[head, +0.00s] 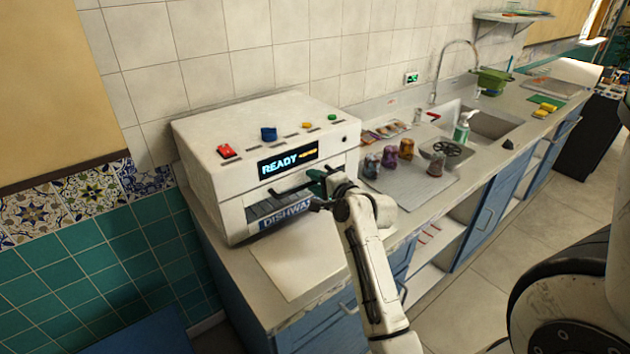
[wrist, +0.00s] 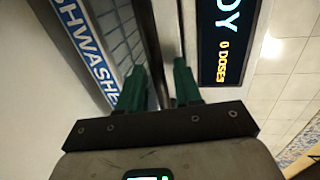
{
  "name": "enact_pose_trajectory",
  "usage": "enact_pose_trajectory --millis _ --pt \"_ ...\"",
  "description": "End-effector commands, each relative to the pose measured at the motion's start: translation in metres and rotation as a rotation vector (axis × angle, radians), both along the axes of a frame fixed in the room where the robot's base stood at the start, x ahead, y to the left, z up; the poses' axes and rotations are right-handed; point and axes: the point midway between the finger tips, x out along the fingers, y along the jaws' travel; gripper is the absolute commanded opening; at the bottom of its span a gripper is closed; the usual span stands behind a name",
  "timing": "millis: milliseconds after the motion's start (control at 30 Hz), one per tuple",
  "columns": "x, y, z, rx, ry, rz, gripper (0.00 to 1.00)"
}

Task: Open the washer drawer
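The washer (head: 225,180) is a white countertop box with a lit READY display (head: 288,160). Its drawer front (head: 265,211), marked with a blue DISHWASHER label, is below the display. A dark bar handle (head: 288,188) crosses the front; it also shows in the wrist view (wrist: 147,40). My gripper (head: 316,183) is at the right part of this handle. In the wrist view, the green fingers of my gripper (wrist: 160,85) are apart, with the bar between them. The bar lies near the left finger, with a narrow gap beside the right one. Contact cannot be told.
A pale sheet (head: 295,257) lies on the counter before the washer. Several cups (head: 389,158) stand on a mat (head: 420,188) to the right. A soap bottle (head: 462,130) and the sink (head: 492,122) are farther right. Blue cabinets (head: 487,218) stand below the counter.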

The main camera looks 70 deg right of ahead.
Motion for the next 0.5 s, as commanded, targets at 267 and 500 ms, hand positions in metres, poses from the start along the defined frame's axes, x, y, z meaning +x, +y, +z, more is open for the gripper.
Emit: enact_pose_trajectory --millis 267,500 --pt "0.0036 -0.0022 -0.0011 0.000 0.000 0.000 0.34" --pt "0.0035 -0.0021 -0.0010 0.001 0.001 0.000 0.19"
